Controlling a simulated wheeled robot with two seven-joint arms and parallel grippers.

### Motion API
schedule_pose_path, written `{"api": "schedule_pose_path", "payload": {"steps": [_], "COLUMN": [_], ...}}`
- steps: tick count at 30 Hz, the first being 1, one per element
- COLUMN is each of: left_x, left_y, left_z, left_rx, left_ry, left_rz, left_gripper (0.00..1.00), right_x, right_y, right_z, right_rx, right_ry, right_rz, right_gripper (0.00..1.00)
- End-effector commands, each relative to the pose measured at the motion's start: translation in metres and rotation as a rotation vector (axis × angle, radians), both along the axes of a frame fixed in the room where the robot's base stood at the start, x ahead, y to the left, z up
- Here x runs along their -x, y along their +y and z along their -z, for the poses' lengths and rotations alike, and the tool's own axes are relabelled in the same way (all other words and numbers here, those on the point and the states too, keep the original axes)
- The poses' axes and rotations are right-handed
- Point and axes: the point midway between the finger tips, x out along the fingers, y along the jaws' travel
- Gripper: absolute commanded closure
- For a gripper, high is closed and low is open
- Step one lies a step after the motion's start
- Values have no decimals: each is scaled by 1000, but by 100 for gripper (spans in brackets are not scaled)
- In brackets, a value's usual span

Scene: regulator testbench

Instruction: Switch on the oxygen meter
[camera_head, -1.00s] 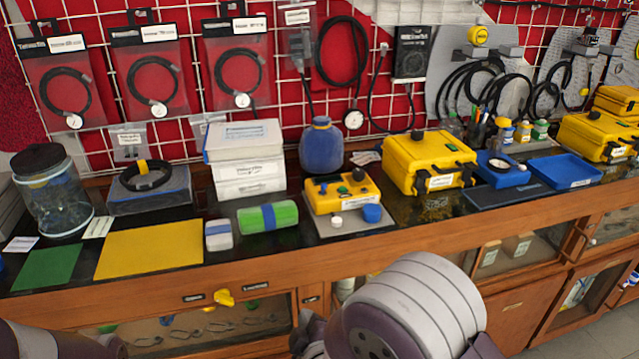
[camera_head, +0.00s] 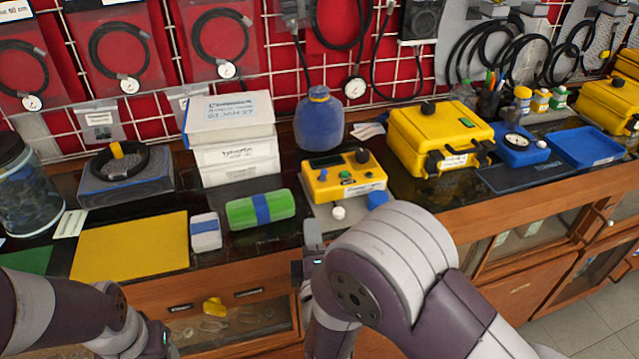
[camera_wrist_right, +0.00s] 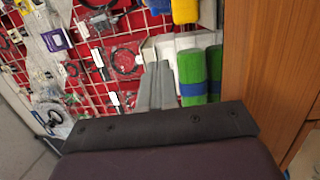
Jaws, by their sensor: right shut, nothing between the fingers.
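A small yellow meter box (camera_head: 343,178) with a dark display, a green button and a black knob sits on a grey board on the counter in the head view. I take it as the oxygen meter; its label is too small to read. My right gripper (camera_head: 312,236) is at the counter's front edge, in front and to the left of the meter, apart from it. Its fingers are together and empty; they also show in the right wrist view (camera_wrist_right: 157,86). My left arm is at the lower left; its fingers cannot be made out.
A green cylinder with a blue band (camera_head: 261,209) and a small white block (camera_head: 205,231) lie left of the meter. A blue flask (camera_head: 319,124) stands behind it. A larger yellow case (camera_head: 440,137) stands to its right. White boxes (camera_head: 233,140) are at the back left.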

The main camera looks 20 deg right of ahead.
Motion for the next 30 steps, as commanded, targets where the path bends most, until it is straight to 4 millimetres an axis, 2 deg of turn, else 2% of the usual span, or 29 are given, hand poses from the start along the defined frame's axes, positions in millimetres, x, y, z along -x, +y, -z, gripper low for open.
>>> {"api": "schedule_pose_path", "payload": {"steps": [14, 21, 30], "left_x": [0, 0, 0], "left_y": [0, 0, 0], "left_z": [1, 0, 0], "left_rx": [0, 0, 0], "left_ry": [0, 0, 0], "left_rz": [0, 0, 0], "left_gripper": [42, 42, 42], "right_x": [-95, -112, -115], "right_y": [-17, -41, -45], "right_z": [-8, -9, -9], "right_rx": [1, 1, 0], "right_ry": [-2, -2, -1], "right_rz": [4, 1, 0], "right_gripper": [100, 100, 100]}}
